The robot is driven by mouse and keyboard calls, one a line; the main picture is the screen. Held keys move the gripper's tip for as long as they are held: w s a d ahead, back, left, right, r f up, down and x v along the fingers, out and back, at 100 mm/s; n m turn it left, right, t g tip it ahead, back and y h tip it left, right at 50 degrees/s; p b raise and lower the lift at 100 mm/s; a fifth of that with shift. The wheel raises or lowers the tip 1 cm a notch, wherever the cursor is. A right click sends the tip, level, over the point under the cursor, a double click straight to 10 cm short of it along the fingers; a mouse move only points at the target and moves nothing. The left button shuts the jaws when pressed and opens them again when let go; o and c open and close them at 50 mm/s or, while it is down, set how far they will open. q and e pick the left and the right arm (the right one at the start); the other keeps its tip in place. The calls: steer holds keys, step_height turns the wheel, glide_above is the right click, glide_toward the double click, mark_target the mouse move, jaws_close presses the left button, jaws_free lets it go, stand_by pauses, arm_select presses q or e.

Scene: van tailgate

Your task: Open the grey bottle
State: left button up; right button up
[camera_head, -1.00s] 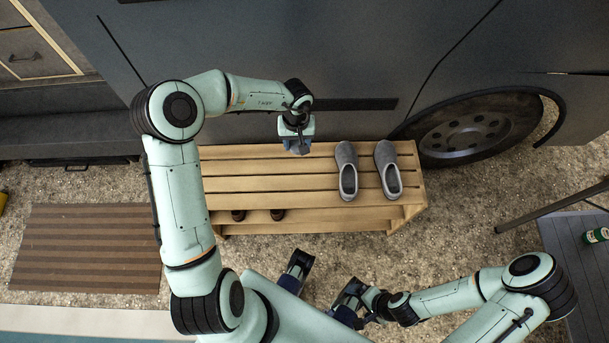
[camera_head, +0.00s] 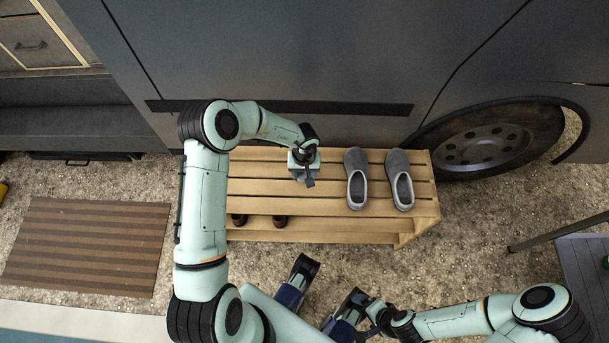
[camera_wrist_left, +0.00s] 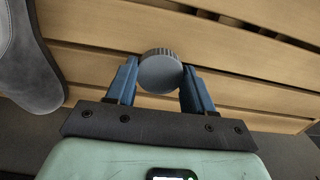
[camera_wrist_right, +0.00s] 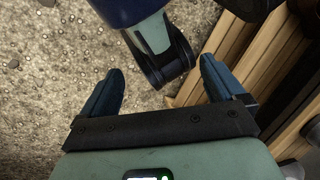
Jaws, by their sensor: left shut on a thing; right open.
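A grey round piece with a ridged rim (camera_wrist_left: 160,74), seen end-on, sits between the fingers of my left gripper (camera_wrist_left: 160,68) in the left wrist view. It looks like the grey bottle or its cap; the rest of it is hidden. The left gripper is shut on it. In the head view my left gripper (camera_head: 304,174) hangs over the slats of the wooden bench (camera_head: 260,203), left of the grey shoes. My right gripper (camera_wrist_right: 160,72) is open and empty in the right wrist view, low over the gravel in front of the bench.
Two grey slip-on shoes (camera_head: 356,180) stand on the bench's right part. Dark brown shoes (camera_head: 280,220) show on its lower shelf. The van side (camera_head: 300,50) and its wheel (camera_head: 485,147) are behind. A striped mat (camera_head: 85,245) lies left; a dark table (camera_head: 588,270) stands right.

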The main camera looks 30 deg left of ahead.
arm_select(q)
step_height(320, 180, down, 2)
steer(key=shift+f, duration=0.15)
steer(key=o, duration=1.2)
steer(key=shift+c, duration=0.2)
